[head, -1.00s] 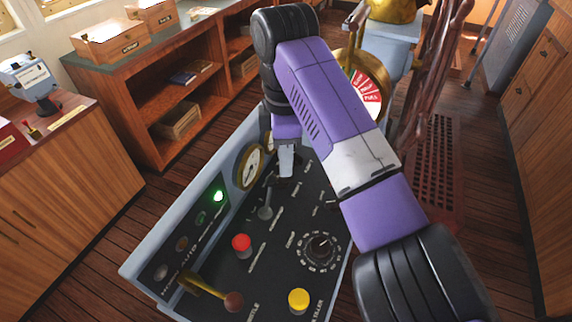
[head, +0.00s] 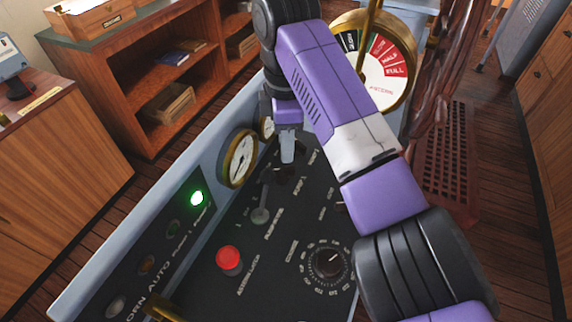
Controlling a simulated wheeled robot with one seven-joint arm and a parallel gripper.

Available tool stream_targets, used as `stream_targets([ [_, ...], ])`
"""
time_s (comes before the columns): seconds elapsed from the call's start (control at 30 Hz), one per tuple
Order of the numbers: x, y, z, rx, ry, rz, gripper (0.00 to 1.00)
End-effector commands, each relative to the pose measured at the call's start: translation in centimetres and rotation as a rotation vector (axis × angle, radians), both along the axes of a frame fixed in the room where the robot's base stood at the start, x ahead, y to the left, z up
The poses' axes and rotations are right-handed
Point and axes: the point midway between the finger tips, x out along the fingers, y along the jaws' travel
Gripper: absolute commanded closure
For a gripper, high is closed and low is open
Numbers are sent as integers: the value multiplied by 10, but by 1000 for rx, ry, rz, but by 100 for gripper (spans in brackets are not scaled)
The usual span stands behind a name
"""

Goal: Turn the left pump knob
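The black sloped console panel (head: 285,270) fills the lower middle of the head view. My gripper (head: 287,158) points down at its upper part; only a pale finger shows clearly. A small dark knob (head: 284,173) sits right below the fingertip, partly hidden, beside small white lettering that looks like a pump label. I cannot tell whether the finger touches the knob, or whether this is the left pump knob. My gripper's opening is not visible from this angle. My purple arm hides part of the panel to the right.
A grey lever (head: 261,212), a red button (head: 229,258) and a large round dial knob (head: 329,263) are on the panel. A green lamp (head: 197,198) glows at its left side. Brass gauges (head: 240,158) line the console's back, and a brass telegraph dial (head: 388,68) stands behind my arm.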

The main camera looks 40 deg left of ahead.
Motion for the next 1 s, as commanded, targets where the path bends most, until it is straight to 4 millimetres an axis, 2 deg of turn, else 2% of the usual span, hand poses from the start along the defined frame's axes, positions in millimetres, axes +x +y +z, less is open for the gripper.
stream_targets([
  [0.5,0,-1,-66,-1,0,-1,66],
  [0.87,0,-1,-75,-1,-1,-1,66],
  [0.9,0,-1,-75,-1,-1,0,68],
  [1.0,0,-1,-74,-1,-1,0,88],
])
